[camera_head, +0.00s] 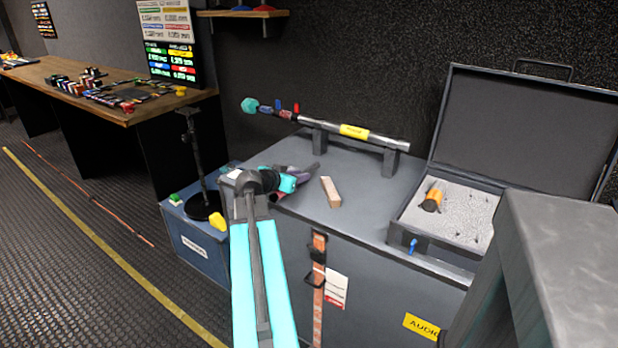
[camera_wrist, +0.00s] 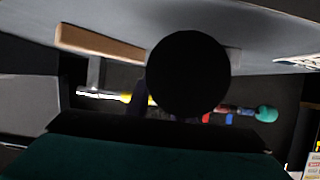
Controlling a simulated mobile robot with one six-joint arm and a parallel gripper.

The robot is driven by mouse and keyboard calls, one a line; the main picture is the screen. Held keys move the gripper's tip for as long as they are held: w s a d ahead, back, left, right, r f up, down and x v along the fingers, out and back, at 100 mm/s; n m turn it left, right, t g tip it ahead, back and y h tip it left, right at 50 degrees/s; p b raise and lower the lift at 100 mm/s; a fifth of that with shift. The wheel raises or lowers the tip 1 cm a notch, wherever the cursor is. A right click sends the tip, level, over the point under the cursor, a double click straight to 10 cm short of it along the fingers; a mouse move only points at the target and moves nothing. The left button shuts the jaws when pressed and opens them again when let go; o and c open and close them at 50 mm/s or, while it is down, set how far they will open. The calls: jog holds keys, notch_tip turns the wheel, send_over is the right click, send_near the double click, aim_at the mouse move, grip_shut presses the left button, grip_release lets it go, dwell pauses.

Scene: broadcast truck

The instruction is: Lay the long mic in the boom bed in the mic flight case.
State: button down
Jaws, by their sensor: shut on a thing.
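My gripper (camera_head: 290,182) is low over the left part of the grey cabinet top, left of the wooden block. It is shut on a dark rod-like thing, which I take to be the long mic (camera_head: 312,172); a pinkish part shows below the jaws. In the wrist view its round black end (camera_wrist: 188,75) faces the camera and hides the jaws. The mic flight case (camera_head: 437,240) stands open at the right of the cabinet. Its grey foam (camera_head: 467,213) holds an orange and black mic (camera_head: 433,197); the boom bed's outline is not clear.
A pole with a teal tip and yellow label (camera_head: 354,132) rests on two dark stands behind my gripper. The wooden block (camera_head: 330,191) lies between gripper and case. The raised case lid (camera_head: 530,130) stands against the wall. Cabinet top between block and case is clear.

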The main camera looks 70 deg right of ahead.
aim_at(308, 184)
jog(key=d, duration=0.4)
jog(key=s+d, duration=0.1)
jog(key=shift+s+d+f, duration=0.1)
jog(key=shift+d+f, duration=0.15)
jog(key=shift+d, duration=0.15)
jog(key=shift+f, duration=0.1)
jog(key=shift+f, duration=1.65)
jog(key=shift+f, duration=0.15)
jog(key=c, duration=1.8)
grip_release()
jog(key=shift+r+p, duration=0.25)
jog(key=shift+p, duration=0.05)
jog(key=shift+b+v, duration=0.35)
jog(key=shift+v, duration=5.65)
